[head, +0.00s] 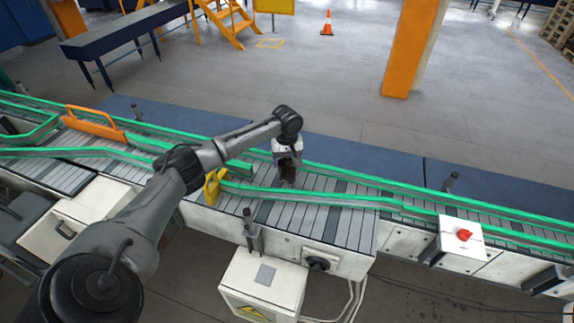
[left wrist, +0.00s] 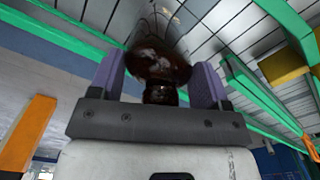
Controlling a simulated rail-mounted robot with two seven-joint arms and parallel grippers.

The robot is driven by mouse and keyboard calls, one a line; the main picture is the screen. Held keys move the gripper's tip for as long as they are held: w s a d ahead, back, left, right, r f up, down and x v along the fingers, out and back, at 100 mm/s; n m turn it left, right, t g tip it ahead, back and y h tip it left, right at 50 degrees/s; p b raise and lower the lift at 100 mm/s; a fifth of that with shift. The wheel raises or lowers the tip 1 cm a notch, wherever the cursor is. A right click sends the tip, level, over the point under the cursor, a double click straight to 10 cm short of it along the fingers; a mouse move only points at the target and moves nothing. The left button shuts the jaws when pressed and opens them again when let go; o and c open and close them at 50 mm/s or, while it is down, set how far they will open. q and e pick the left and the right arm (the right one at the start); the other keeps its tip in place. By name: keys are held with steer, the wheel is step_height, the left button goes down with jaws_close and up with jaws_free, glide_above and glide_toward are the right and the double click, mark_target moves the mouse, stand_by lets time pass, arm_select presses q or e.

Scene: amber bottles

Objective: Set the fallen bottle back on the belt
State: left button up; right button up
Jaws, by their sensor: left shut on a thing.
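The brown amber bottle (head: 288,172) is under my left gripper (head: 287,162), over the slatted conveyor belt (head: 325,220) between the green guide rails. In the left wrist view the bottle (left wrist: 158,68) sits between the two purple-grey fingers of my left gripper (left wrist: 160,82), which is shut on it. Its dark neck end points toward the palm and its body points toward the belt slats, so it looks roughly upright. I cannot tell whether its base touches the belt. My right gripper is not in view.
Green rails (head: 330,197) run along both sides of the belt. A yellow bracket (head: 213,187) stands at the near rail, left of the gripper. A white box with a red button (head: 464,235) is at the right. An orange barrier (head: 95,123) crosses the belt at the left.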

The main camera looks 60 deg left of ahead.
arm_select(q)
steer(key=shift+f, duration=1.25)
steer(key=shift+f, duration=0.1)
steer(key=o, duration=1.1)
steer(key=shift+c, duration=0.2)
step_height(320, 180, up, 12)
steer(key=shift+r, duration=0.1)
